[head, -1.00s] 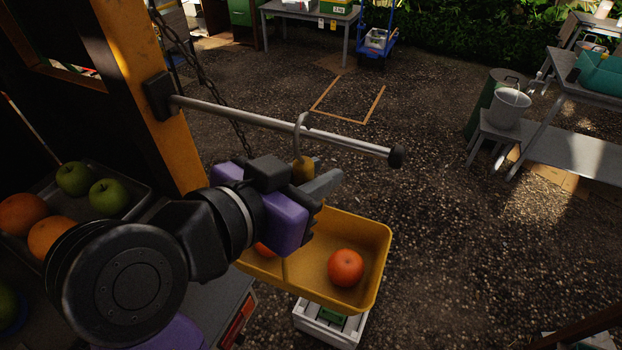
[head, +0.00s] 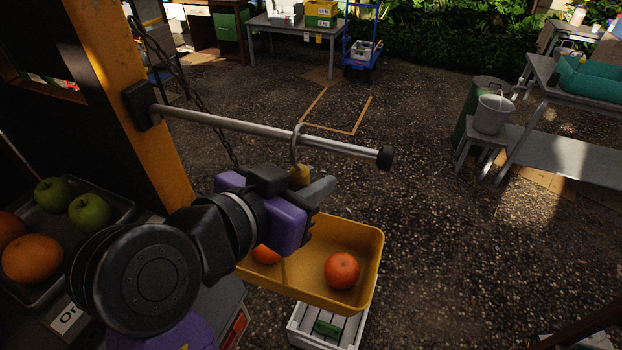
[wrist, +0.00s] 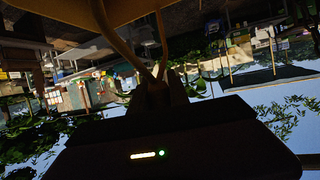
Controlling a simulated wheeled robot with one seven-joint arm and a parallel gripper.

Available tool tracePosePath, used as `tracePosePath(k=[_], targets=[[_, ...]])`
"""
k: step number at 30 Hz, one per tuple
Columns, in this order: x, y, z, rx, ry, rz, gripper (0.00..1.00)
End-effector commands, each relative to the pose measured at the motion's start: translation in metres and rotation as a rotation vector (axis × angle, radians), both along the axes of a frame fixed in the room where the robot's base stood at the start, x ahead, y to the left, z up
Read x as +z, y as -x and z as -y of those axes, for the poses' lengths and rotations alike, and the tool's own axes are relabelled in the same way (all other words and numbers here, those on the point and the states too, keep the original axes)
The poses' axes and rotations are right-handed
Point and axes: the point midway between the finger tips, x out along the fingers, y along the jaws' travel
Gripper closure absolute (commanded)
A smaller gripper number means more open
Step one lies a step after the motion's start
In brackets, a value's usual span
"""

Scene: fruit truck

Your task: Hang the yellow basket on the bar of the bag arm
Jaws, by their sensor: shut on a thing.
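The yellow basket (head: 362,240) hangs below my gripper, roughly level, with two oranges (head: 341,270) showing in it. My gripper (head: 308,183) is shut on the basket's yellow handle, below the metal hook (head: 294,150). The hook's stem crosses in front of the bar (head: 235,127), and its curved top shows just above it. I cannot tell whether the hook rests on the bar. In the wrist view, the basket's edge (wrist: 125,12) and straps run down to the fingers (wrist: 155,88).
A tray (head: 125,207) of fruit lies left of my arm. A white crate (head: 300,322) stands on the ground below the basket. A chain (head: 190,95) hangs behind the bar near the post (head: 150,160). Gravel right of the bar is open, before a bench with a bucket (head: 492,115).

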Motion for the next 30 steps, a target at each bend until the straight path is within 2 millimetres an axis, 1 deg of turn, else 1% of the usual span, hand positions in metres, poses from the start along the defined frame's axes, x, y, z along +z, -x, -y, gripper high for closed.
tracePosePath(k=[7,8,9,11,12,20,23,26,30], targets=[[0.001,0.0,0.0,0.001,-0.001,0.002,1.0],[0.001,0.0,0.0,0.001,-0.001,0.002,0.76],[0.001,0.0,0.0,0.001,-0.001,0.002,0.69],[0.001,0.0,0.0,0.001,-0.001,0.002,0.57],[0.0,0.0,0.0,0.001,-0.001,0.002,0.53],[-0.001,0.0,0.0,0.0,0.0,-0.001,0.53],[0.001,0.003,-0.003,0.001,0.0,0.0,0.53],[0.004,0.012,-0.009,0.003,-0.002,0.002,0.53],[0.013,0.03,-0.021,0.003,-0.002,0.001,0.53]])
